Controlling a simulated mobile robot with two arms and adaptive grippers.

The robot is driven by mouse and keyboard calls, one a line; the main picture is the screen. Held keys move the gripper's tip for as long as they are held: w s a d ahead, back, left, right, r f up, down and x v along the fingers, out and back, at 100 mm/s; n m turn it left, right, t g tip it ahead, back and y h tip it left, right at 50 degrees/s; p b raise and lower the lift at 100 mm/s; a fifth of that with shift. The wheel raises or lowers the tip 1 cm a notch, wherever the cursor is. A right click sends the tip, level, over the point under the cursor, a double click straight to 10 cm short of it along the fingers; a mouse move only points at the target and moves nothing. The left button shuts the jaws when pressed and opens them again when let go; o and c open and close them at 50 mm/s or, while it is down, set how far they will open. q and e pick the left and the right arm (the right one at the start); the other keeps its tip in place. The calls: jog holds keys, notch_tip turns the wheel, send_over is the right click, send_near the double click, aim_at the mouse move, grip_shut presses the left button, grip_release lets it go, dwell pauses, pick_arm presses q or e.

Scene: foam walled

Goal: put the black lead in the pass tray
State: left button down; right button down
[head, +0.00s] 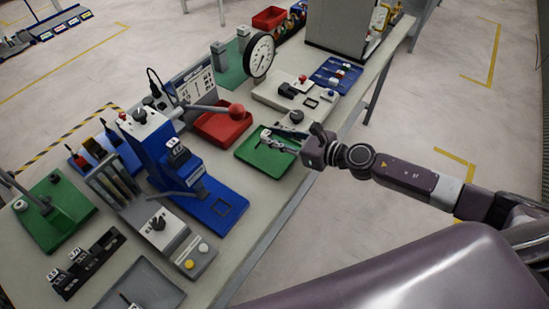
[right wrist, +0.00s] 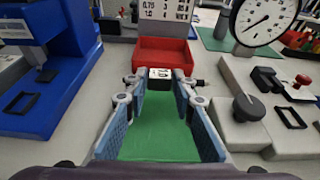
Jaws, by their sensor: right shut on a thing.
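The green tray (head: 277,167), which I take for the pass tray, lies near the bench's front edge. My right gripper (head: 267,137) is over it, its arm coming in from the right. In the right wrist view, the right gripper (right wrist: 160,84) is shut on a small black block with a white marked face (right wrist: 160,74), likely the black lead. The block is held at the fingertips above the tray's far part. The green tray floor (right wrist: 155,135) shows bare between the fingers. In the head view the held block is too small to make out clearly. My left gripper is not in view.
A red tray (head: 222,128) lies just behind the green tray and also shows in the wrist view (right wrist: 162,55). A blue press (head: 168,150) with a red-knobbed lever stands left. A grey fixture (head: 295,95) and a dial gauge (head: 260,54) stand behind and right.

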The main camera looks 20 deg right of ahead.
aim_at(274, 158)
jog(key=shift+f+b, duration=0.9)
jog(key=shift+f, duration=2.6)
jog(key=shift+f, duration=0.15)
jog(key=c, duration=1.6)
grip_release()
jog(key=shift+r, duration=0.25)
jog(key=b+v, duration=0.1)
jog(key=v, duration=0.2)
jog(key=b+v, duration=0.1)
jog(key=v, duration=0.2)
jog(key=b+v, duration=0.1)
jog(key=v, duration=0.2)
jog(key=shift+s+d+f, duration=0.15)
jog(key=shift+s+f, duration=0.1)
jog(key=shift+s, duration=0.05)
jog(key=shift+r+b+v, duration=0.2)
jog(key=shift+b+v, duration=0.15)
jog(key=shift+v, duration=0.9)
